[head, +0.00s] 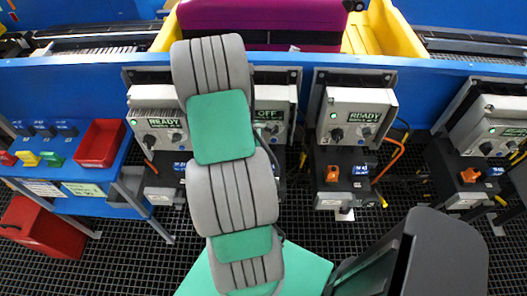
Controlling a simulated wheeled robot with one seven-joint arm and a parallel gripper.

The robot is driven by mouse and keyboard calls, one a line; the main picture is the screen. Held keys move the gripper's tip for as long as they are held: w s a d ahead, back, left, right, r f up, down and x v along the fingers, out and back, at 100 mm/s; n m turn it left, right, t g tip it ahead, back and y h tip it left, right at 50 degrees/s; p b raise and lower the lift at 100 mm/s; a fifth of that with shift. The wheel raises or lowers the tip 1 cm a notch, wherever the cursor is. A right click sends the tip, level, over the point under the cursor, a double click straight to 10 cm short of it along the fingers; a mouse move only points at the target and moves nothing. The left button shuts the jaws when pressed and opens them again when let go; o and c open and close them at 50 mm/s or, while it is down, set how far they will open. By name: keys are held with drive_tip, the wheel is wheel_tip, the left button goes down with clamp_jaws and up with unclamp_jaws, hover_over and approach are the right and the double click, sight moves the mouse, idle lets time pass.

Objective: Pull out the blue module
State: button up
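I cannot single out the blue module in the head view. Grey control units stand in a row along the blue conveyor frame. The left unit (158,118) shows a READY label. The unit to its right (272,118) reads OFF and is partly hidden behind my arm. Another READY unit (357,115) stands right of that, above a dark box with an orange knob (332,173) and a small blue label or part (361,170). My grey and green arm rises through the middle of the view. My gripper does not show, so its state cannot be seen.
A blue bench (75,178) at the left holds an open red bin (101,143) and small red, yellow and green pieces (30,159). A red box (42,226) stands below it. A purple suitcase (262,22) lies in a yellow tray (395,35) on the conveyor. Orange cables hang between units.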

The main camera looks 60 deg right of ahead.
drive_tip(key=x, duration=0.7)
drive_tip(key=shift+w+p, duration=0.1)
drive_tip(key=shift+p, duration=0.2)
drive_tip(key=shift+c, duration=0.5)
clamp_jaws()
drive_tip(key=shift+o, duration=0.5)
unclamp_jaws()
